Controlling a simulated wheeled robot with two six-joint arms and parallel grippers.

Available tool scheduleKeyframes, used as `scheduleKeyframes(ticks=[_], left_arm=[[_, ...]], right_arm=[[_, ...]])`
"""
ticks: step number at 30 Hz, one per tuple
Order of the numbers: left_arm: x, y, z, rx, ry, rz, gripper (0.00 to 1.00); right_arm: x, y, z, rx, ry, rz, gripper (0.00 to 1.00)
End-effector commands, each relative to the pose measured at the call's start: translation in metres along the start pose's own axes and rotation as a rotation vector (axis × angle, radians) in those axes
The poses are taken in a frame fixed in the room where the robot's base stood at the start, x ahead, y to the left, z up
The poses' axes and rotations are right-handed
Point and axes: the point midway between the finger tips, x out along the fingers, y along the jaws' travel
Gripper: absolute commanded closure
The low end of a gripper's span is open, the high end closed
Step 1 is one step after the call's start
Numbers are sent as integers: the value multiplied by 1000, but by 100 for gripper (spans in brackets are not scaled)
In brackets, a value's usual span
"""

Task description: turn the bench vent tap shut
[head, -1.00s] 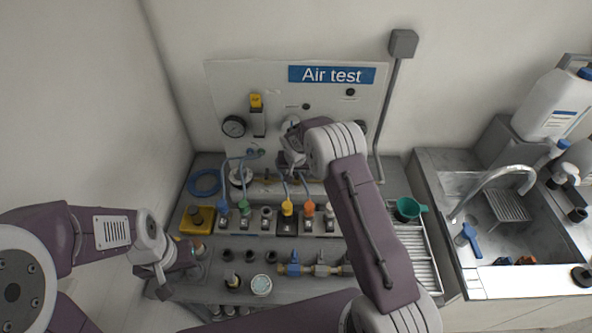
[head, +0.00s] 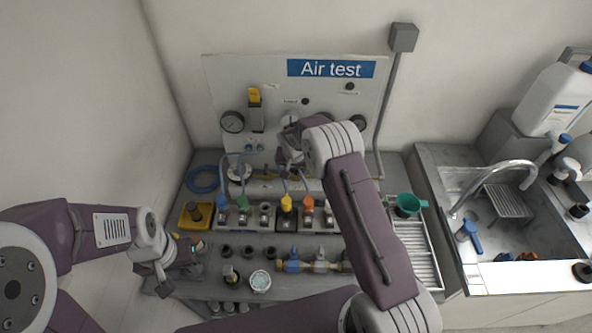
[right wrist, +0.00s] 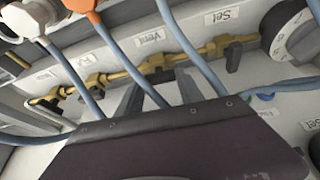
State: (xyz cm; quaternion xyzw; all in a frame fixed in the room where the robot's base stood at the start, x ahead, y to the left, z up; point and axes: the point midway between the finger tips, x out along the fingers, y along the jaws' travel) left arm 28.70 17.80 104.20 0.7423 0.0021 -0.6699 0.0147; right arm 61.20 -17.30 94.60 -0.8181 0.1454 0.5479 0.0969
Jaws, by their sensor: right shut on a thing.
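The bench vent tap (right wrist: 152,66) is a small dark-handled tap on a brass pipe, below the "Vent" label (right wrist: 150,38) in the right wrist view. My right gripper (right wrist: 158,82) has its two grey fingers at this tap, shut on its handle; the fingers partly hide it. In the head view my right gripper (head: 289,163) is at the foot of the test panel and hides the tap. The exact handle angle is hard to tell. My left gripper (head: 165,284) is low at the bench's left end, away from the tap; its jaws are unclear.
Blue hoses (right wrist: 192,50) cross in front of the brass pipe, close to my right fingers. Other brass taps (right wrist: 232,55) sit on both sides. Coloured fittings (head: 286,203) stand in a row before the panel. A sink (head: 500,220) lies to the right.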

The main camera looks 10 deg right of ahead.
Motion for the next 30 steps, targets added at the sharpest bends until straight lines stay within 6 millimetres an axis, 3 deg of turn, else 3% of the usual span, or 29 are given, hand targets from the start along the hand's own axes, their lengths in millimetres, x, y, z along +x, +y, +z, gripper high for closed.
scheduleKeyframes(ticks=[1,6,12,18,30], left_arm=[[13,0,1,0,0,0,64],[38,-1,4,0,0,0,64],[55,-1,6,0,0,0,64],[56,-1,6,0,0,0,64],[39,-1,4,0,0,0,64]], right_arm=[[6,-2,2,24,3,8,97],[7,-3,2,145,5,57,97],[4,-5,0,318,4,129,97],[1,-6,-2,483,3,197,97],[-1,-8,-4,713,2,293,97]])
